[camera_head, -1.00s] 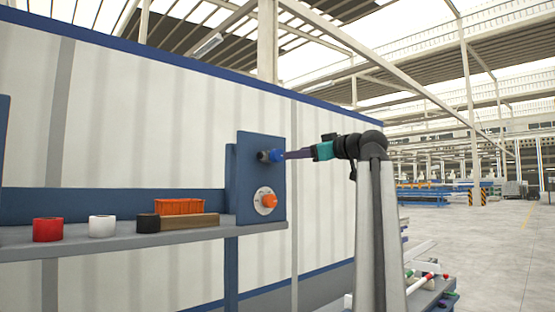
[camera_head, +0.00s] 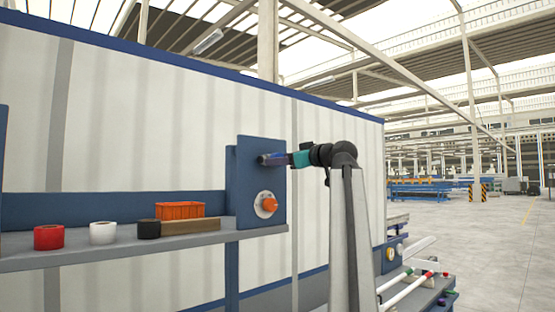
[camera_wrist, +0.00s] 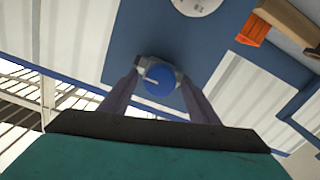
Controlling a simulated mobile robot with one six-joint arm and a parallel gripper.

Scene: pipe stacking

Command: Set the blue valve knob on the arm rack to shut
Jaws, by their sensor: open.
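The blue valve knob (camera_wrist: 160,80) sits on its grey base on the blue panel. In the wrist view it lies between the two fingers of my gripper (camera_wrist: 161,88), one finger on each side. The jaws are open around it, and I cannot tell whether either finger touches it. In the head view my gripper (camera_head: 272,159) reaches the upper part of the blue panel (camera_head: 245,195) and hides most of the knob. My arm comes in from the right.
An orange knob on a round white plate (camera_head: 265,204) is lower on the same panel. The shelf (camera_head: 120,252) to the left holds a red roll (camera_head: 48,237), a white roll (camera_head: 102,233), a black roll (camera_head: 149,229), an orange bin (camera_head: 180,210) and a brown block (camera_head: 190,226).

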